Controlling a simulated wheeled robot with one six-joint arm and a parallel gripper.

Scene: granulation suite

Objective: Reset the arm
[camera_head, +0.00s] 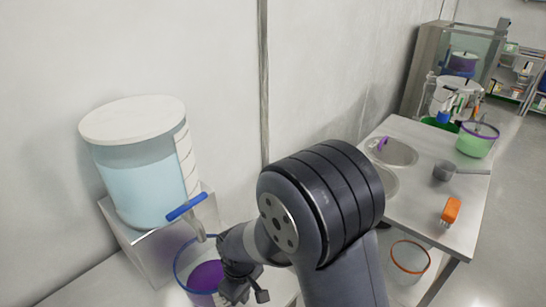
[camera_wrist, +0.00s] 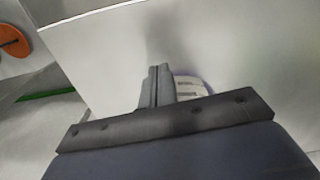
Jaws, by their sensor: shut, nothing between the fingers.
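My arm reaches forward across the lower middle of the head view. My gripper (camera_head: 245,292) is at its end, low and beside a purple-filled container with a blue rim (camera_head: 205,277). In the wrist view my gripper's two fingers (camera_wrist: 156,86) are together, with nothing visible between them. A pale surface fills the view beyond them. A small white labelled item with a purple edge (camera_wrist: 190,87) shows partly behind the fingers.
A lidded clear tank (camera_head: 140,170) with a blue-handled tap (camera_head: 187,207) stands on a metal stand at left. A steel table (camera_head: 425,215) at right holds an orange-handled tool (camera_head: 451,210), a scoop (camera_head: 444,171) and a green bucket (camera_head: 474,143). An orange-rimmed container (camera_head: 409,260) stands below.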

